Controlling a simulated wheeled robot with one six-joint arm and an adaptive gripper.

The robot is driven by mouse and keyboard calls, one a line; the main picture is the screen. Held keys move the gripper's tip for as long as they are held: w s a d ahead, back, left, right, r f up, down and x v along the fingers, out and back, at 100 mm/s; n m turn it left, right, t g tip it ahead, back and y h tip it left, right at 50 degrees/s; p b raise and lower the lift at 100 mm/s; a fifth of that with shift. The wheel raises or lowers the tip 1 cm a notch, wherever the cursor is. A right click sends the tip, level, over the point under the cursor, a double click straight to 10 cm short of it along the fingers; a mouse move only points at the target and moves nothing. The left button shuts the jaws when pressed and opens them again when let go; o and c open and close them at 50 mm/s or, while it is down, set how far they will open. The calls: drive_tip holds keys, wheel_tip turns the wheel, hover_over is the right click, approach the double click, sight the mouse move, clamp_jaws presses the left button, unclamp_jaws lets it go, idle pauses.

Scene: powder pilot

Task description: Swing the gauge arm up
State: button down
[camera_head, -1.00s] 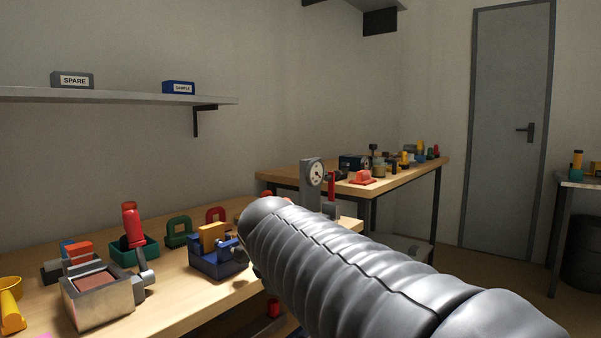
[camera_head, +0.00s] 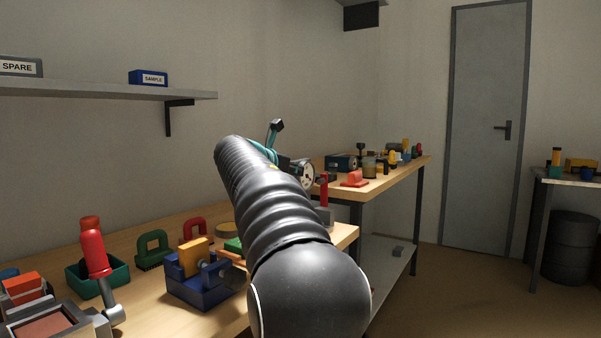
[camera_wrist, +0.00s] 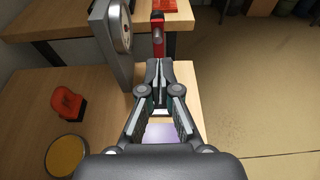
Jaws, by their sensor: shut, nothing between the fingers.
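The gauge has a white dial on a grey post (camera_wrist: 112,55), with a red-handled arm (camera_wrist: 158,28) beside it to the right. In the head view the dial (camera_head: 308,174) is partly covered by my arm, and the red handle (camera_head: 323,189) stands upright beside it. My gripper (camera_wrist: 158,72) is shut and empty. Its fingertips point at the lower end of the red-handled arm in the wrist view; I cannot tell whether they touch it. My own arm hides most of the gripper in the head view.
The wrist view shows a red block (camera_wrist: 68,102) and a yellow disc (camera_wrist: 65,155) left of my gripper. Open floor lies right.

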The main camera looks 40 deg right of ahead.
drive_tip(key=p, duration=0.1)
hover_over(325, 190)
drive_tip(key=a, duration=0.3)
drive_tip(key=shift+s+a+f, duration=0.1)
drive_tip(key=shift+s+f, duration=0.1)
drive_tip(key=shift+f, duration=0.4)
drive_tip(key=shift+s+f, duration=0.15)
drive_tip(key=shift+f, duration=0.45)
drive_tip(key=shift+s, duration=0.1)
